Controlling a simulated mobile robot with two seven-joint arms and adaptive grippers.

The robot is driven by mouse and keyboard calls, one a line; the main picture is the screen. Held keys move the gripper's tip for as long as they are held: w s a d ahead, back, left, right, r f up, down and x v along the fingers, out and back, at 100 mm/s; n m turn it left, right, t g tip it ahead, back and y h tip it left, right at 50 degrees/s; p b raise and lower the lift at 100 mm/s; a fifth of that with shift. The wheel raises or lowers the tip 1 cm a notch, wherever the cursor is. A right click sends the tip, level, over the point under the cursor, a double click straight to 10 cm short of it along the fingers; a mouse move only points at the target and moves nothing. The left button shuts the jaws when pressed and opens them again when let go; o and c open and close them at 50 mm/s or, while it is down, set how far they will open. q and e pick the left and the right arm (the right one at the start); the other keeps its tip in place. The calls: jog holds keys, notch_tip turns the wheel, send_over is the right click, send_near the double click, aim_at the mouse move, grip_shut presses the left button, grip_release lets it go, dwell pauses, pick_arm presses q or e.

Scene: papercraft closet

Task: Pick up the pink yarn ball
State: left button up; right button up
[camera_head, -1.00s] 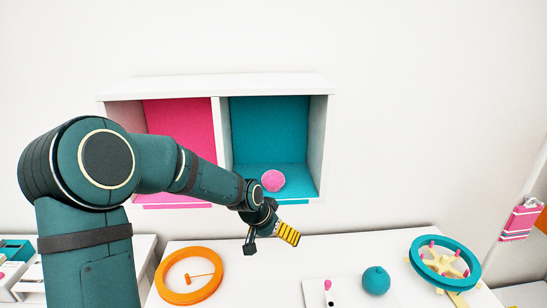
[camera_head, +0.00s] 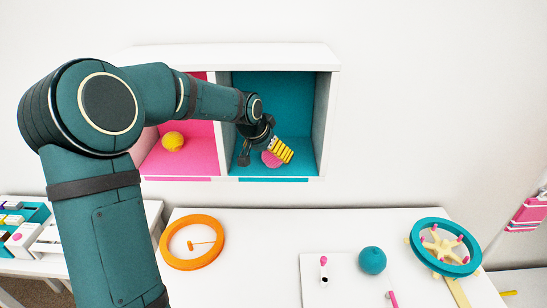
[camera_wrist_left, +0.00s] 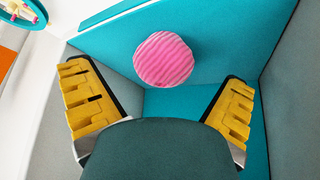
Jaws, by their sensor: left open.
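The pink yarn ball (camera_head: 270,159) sits on the floor of the teal right compartment (camera_head: 305,152) of the white wall shelf. In the head view my left gripper (camera_head: 264,157) partly covers it. In the left wrist view the striped pink ball (camera_wrist_left: 163,59) lies beyond and between the yellow fingertips of my left gripper (camera_wrist_left: 160,103), apart from both. The fingers are spread wide with nothing between them. My right gripper is not in view.
A yellow ball (camera_head: 173,141) sits in the pink left compartment (camera_head: 200,155), past a divider. A tray of small items stands at the left.

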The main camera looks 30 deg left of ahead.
aim_at(274, 158)
pick_arm(q)
jog(key=x, duration=0.5)
jog(key=shift+w+a, duration=0.3)
jog(key=shift+w, duration=0.05)
jog(key=c, duration=1.2)
